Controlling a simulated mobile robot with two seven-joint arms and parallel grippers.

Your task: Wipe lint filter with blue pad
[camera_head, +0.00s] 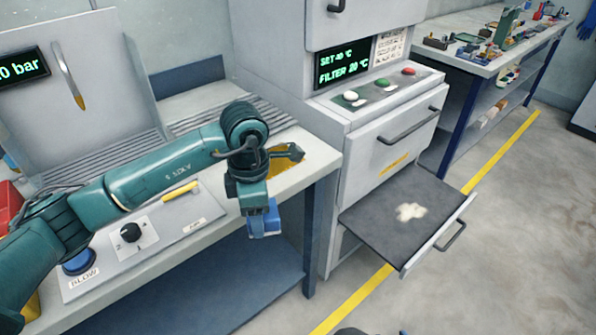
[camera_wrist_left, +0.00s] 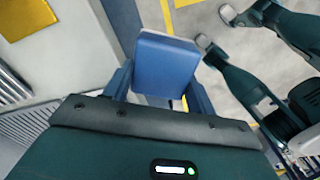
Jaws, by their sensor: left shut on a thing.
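My left gripper (camera_head: 256,212) is shut on the blue pad (camera_head: 266,222). It holds the pad in the air past the bench's front right corner, to the left of the pulled-out filter drawer. In the left wrist view the blue pad (camera_wrist_left: 165,66) sits between the two fingers of the left gripper (camera_wrist_left: 160,90). The lint filter (camera_head: 372,218) is a dark flat panel in the open lower drawer of the grey machine. A pale patch of lint (camera_head: 410,212) lies near its middle. The pad and the filter are apart.
The bench (camera_head: 312,160) with a control panel (camera_head: 180,228) lies under my left arm. The grey machine (camera_head: 390,150) has a closed upper drawer and a display. A second bench (camera_head: 470,62) with tools stands behind. The floor at right is clear.

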